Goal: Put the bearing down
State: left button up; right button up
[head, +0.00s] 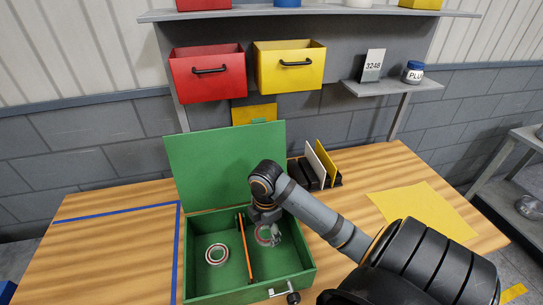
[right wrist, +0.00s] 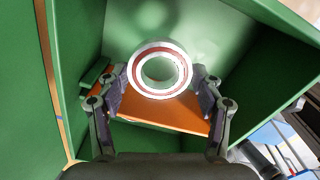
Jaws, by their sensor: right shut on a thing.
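A green box (head: 187,265) stands open on the table, its lid (head: 225,160) tilted up at the back. An orange divider (head: 245,250) splits it in two. One red-and-silver bearing (head: 217,263) lies flat in the left compartment. My right gripper (head: 270,228) reaches into the right compartment, shut on another bearing (head: 261,238). In the right wrist view, this bearing (right wrist: 160,90) sits between the two fingers of the gripper (right wrist: 162,93), above the green inside of the box. Whether it touches the floor I cannot tell. My left gripper is out of view.
A metal latch (head: 284,293) sticks out at the box's front. A dark rack (head: 310,174) with upright plates stands behind at right. A yellow sheet (head: 425,208) lies on the right of the table (head: 110,250). The left of the table is mostly clear.

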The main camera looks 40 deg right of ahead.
aim_at(275, 253)
pick_arm(q)
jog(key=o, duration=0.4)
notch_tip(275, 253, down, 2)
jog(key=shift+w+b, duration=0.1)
jog(key=shift+b, duration=0.65)
pick_arm(e)
jog(key=s+r+n, duration=0.1)
jog(key=n, duration=0.1)
jog(key=s+d+r+n, duration=0.1)
jog(key=n, duration=0.1)
jog(key=shift+s+r, duration=0.15)
jog(key=shift+r, duration=0.05)
jog(key=shift+s+a+r+n, duration=0.2)
jog(key=shift+s+r+n, duration=0.2)
jog(key=shift+n, duration=0.2)
notch_tip(275, 253, down, 10)
jog(key=shift+f+b, duration=0.1)
jog(key=shift+b, duration=0.5)
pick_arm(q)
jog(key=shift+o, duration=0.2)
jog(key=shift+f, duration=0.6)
pick_arm(e)
jog(key=shift+f, duration=0.2)
jog(key=o, duration=1.5)
jog(key=shift+r, duration=0.1)
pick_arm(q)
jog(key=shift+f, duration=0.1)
pick_arm(e)
jog(key=shift+o, duration=0.2)
